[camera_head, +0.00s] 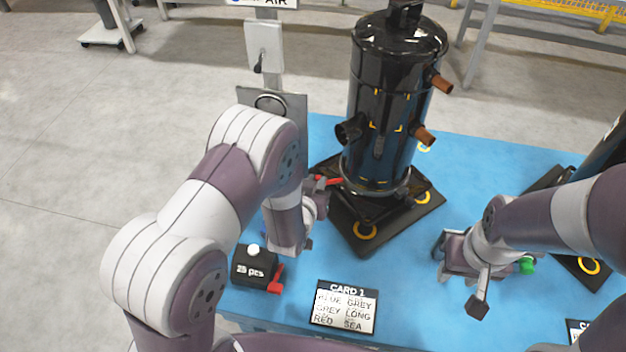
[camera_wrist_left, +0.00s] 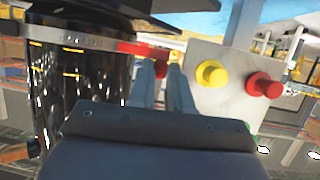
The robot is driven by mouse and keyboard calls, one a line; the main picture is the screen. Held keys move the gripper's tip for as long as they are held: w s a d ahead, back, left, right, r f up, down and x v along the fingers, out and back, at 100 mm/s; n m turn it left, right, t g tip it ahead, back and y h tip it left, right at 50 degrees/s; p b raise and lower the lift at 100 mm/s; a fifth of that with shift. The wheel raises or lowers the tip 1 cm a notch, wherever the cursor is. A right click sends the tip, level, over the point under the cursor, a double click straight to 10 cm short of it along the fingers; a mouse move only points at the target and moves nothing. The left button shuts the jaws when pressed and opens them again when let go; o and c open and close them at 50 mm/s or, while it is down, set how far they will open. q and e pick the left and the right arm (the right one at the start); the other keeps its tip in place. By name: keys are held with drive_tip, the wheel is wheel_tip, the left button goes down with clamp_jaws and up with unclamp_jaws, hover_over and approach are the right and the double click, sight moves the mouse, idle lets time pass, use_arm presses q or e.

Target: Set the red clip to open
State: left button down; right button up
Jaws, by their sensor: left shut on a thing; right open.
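The red clip (camera_head: 328,182) sits low on the black compressor (camera_head: 385,110), at its left side by the base. My left gripper (camera_head: 320,188) is at the clip. Its two fingertips (camera_wrist_left: 162,72) are shut on the clip's red end in the left wrist view. The fingers hide part of the clip, and I cannot tell its exact setting. My right gripper (camera_head: 462,260) is open and apart from the compressor, over the right part of the blue table.
The blue table (camera_head: 470,165) bears a dark counter box (camera_head: 255,268) with red parts and a white card (camera_head: 345,308). A green knob (camera_head: 527,265) is beside my right gripper. A panel with yellow (camera_wrist_left: 211,74) and red (camera_wrist_left: 263,85) buttons is close to my left gripper.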

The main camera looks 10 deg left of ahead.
use_arm(q)
drive_tip(key=shift+s+d+n+y, duration=0.25)
drive_tip(key=shift+d+n+y, duration=0.1)
drive_tip(key=shift+n+y, duration=0.35)
drive_tip(key=shift+s+d+n+y, duration=0.3)
drive_tip(key=shift+n+y, duration=0.25)
drive_tip(key=shift+y, duration=0.3)
drive_tip(key=shift+s+d+n+y, duration=0.25)
drive_tip(key=shift+d+n+y, duration=0.1)
drive_tip(key=shift+n+y, duration=0.35)
drive_tip(key=c, duration=1.3)
unclamp_jaws()
drive_tip(key=shift+c, duration=0.2)
drive_tip(key=p+v, duration=0.1)
drive_tip(key=v, duration=1.1)
drive_tip(key=shift+s+d+r, duration=0.2)
drive_tip(key=shift+s+r, duration=0.05)
drive_tip(key=shift+r, duration=0.05)
